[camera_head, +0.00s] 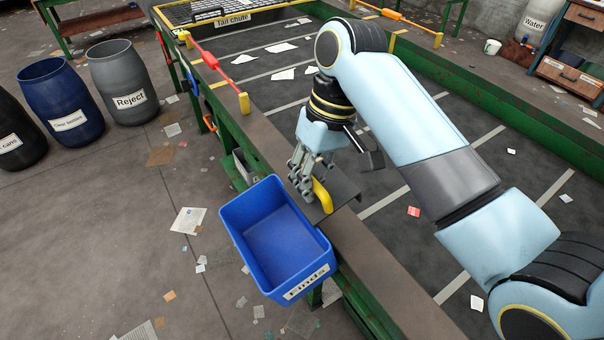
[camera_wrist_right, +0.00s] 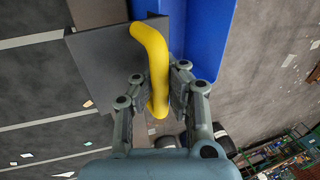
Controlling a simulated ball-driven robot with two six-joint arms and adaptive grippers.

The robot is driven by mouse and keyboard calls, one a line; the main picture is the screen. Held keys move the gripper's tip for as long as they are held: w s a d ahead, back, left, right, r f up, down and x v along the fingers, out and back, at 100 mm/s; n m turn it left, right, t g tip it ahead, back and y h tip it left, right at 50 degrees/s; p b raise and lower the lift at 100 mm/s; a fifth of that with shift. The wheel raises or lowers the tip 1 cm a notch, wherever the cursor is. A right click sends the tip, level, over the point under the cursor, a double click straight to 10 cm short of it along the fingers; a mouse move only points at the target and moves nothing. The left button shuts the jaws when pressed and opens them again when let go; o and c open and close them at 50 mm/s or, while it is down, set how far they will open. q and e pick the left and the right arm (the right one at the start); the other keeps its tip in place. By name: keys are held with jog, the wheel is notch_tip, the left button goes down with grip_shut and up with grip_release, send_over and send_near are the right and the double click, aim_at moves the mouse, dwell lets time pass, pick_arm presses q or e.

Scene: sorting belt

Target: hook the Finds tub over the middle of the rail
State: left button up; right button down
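The blue Finds tub (camera_head: 262,228) is at the outer side of the near rail (camera_head: 258,138), its open top facing up and its label facing the front. It looks empty. A dark grey hook plate (camera_head: 345,190) reaches from the tub across the rail; I cannot tell whether it rests on it. My right gripper (camera_head: 308,188) is at the tub's yellow handle (camera_head: 322,196). In the right wrist view, the gripper's fingers (camera_wrist_right: 158,84) close in on both sides of the yellow handle (camera_wrist_right: 152,50), with the blue tub (camera_wrist_right: 205,35) beside it. My left gripper is out of view.
Reject (camera_head: 120,80), blue (camera_head: 58,95) and dark (camera_head: 15,135) barrels stand at the left. A red bar (camera_head: 215,62) with yellow ends sits farther up the rail. The belt (camera_head: 400,200) holds scattered scraps. The floor left of the tub is open, with litter.

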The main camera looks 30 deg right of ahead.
aim_at(329, 188)
jog(key=shift+s+d+f, duration=0.2)
jog(key=shift+s+d, duration=0.4)
jog(key=shift+w+f+y, duration=0.15)
jog(key=shift+y, duration=0.15)
jog(key=shift+d+f, duration=0.25)
jog(key=shift+d, duration=0.35)
jog(key=shift+d+f, duration=0.4)
jog(key=shift+d, duration=0.35)
jog(key=shift+w, duration=0.1)
